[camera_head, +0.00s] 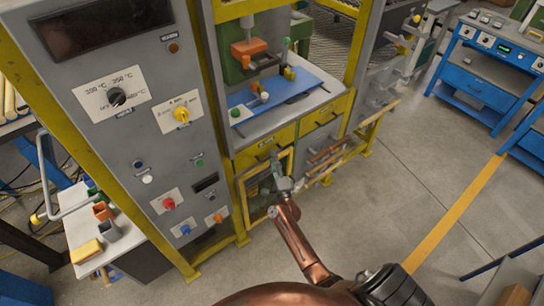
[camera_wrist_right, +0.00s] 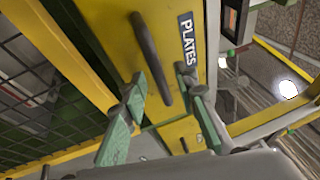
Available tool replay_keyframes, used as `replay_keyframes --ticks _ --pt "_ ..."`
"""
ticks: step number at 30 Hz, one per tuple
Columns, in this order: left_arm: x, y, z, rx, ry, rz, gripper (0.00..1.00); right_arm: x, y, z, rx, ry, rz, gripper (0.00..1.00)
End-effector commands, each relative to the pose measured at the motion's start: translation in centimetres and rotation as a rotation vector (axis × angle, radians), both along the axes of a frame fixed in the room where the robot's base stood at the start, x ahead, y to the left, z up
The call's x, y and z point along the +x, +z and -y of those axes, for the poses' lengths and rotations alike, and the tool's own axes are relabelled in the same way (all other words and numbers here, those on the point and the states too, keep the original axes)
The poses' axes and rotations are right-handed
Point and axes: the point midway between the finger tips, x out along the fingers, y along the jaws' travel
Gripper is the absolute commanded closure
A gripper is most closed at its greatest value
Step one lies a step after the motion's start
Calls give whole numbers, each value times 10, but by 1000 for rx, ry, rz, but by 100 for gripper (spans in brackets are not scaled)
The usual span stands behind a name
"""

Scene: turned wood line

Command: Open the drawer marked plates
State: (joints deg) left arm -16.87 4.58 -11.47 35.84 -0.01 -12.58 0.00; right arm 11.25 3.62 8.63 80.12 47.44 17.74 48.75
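The yellow drawer front (camera_wrist_right: 115,22) marked PLATES fills the upper middle of the right wrist view, with its label (camera_wrist_right: 187,40) beside a dark bar handle (camera_wrist_right: 152,60). In the head view I take it to be the left yellow drawer (camera_head: 262,149) under the work surface; its label is too small to read there. The drawer looks shut. My right gripper (camera_wrist_right: 161,88) is open, its green-padded fingers apart, with the handle's near end between the tips in the picture. I cannot tell whether they touch it. The right gripper (camera_head: 279,180) is small in the head view. My left gripper is out of view.
A yellow-framed mesh panel (camera_head: 243,190) lies below the drawer, close to my right gripper. Another yellow drawer (camera_head: 322,117) is to the right. A grey control cabinet (camera_head: 150,110) stands to the left. The floor (camera_head: 400,190) to the right is clear.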

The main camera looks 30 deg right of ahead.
Motion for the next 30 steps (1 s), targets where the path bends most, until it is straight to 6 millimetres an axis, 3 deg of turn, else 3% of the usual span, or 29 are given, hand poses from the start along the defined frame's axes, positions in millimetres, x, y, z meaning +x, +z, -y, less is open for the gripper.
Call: replay_keyframes --ticks 5,14,26,30 --pt "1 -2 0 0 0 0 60 14 2 4 -1 1 -1 73" --pt "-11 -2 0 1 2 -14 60 15 2 5 -2 0 -2 73" --pt "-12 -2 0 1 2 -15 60 15 2 5 -2 1 -2 100" --pt "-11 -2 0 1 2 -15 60 15 2 5 -1 1 -3 100"
